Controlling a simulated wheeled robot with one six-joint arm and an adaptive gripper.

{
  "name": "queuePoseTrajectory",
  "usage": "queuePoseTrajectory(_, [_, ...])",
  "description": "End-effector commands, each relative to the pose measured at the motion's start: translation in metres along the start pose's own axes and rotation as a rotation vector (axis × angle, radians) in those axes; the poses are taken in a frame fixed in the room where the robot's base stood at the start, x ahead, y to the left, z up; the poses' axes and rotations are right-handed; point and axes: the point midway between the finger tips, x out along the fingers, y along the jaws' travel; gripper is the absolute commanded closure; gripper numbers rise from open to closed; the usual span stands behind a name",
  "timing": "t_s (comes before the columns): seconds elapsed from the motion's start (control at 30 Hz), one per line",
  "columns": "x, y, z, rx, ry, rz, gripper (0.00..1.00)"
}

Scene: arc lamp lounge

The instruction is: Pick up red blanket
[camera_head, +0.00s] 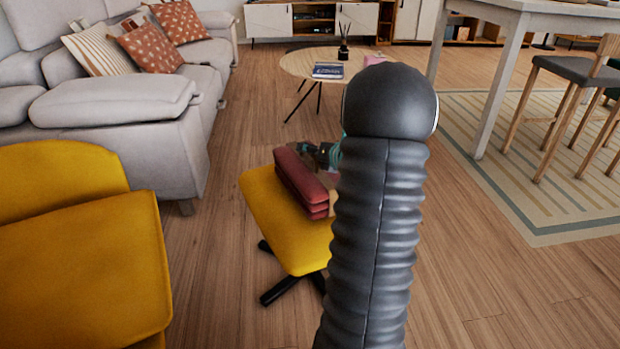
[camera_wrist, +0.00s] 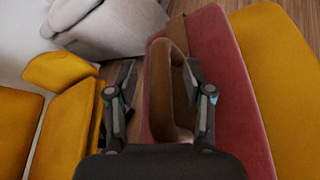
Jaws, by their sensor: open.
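The red blanket (camera_head: 298,182) is folded in a stack on the yellow footstool (camera_head: 270,220). In the wrist view the blanket (camera_wrist: 236,92) fills the middle right, with a brown strap-like loop (camera_wrist: 160,88) at its left side. My gripper (camera_wrist: 159,66) is open, one finger on each side of the brown loop, with the right finger over or against the blanket's edge. I cannot tell whether the fingers touch it. In the head view my gripper (camera_head: 322,154) shows at the blanket's far right side, partly hidden behind my arm.
A yellow armchair (camera_head: 80,250) stands at the left front and a grey sofa (camera_head: 130,110) behind it. A round coffee table (camera_head: 300,66) is farther back. A tall table (camera_head: 490,100) and stools stand on a striped rug at right. Wooden floor around the footstool is clear.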

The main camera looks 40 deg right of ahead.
Motion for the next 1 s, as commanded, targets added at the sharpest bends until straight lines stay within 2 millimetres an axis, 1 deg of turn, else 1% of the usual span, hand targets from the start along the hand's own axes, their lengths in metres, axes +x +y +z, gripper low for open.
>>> queuePoseTrajectory(0.07, [0.0051,0.0002,-0.0006,0.001,0.000,0.001,0.48])
queuePoseTrajectory(0.23, [0.0049,0.0002,0.0000,0.001,0.000,0.000,0.48])
queuePoseTrajectory(0.27, [0.0049,0.0002,0.0000,0.001,0.000,0.000,0.51])
queuePoseTrajectory(0.3, [0.0048,0.0002,0.0000,0.001,0.000,0.000,0.61])
queuePoseTrajectory(0.37, [0.0048,0.0002,0.0000,0.000,0.000,0.000,0.76])
queuePoseTrajectory(0.4, [0.0047,0.0002,0.0000,0.000,0.000,0.000,0.86])
queuePoseTrajectory(0.47, [0.0047,0.0002,0.0001,0.000,0.000,0.000,1.00])
queuePoseTrajectory(0.87, [0.0042,0.0012,0.0019,-0.001,-0.003,0.001,1.00])
queuePoseTrajectory(1.0, [0.0029,0.0036,0.0052,-0.002,-0.003,0.002,1.00])
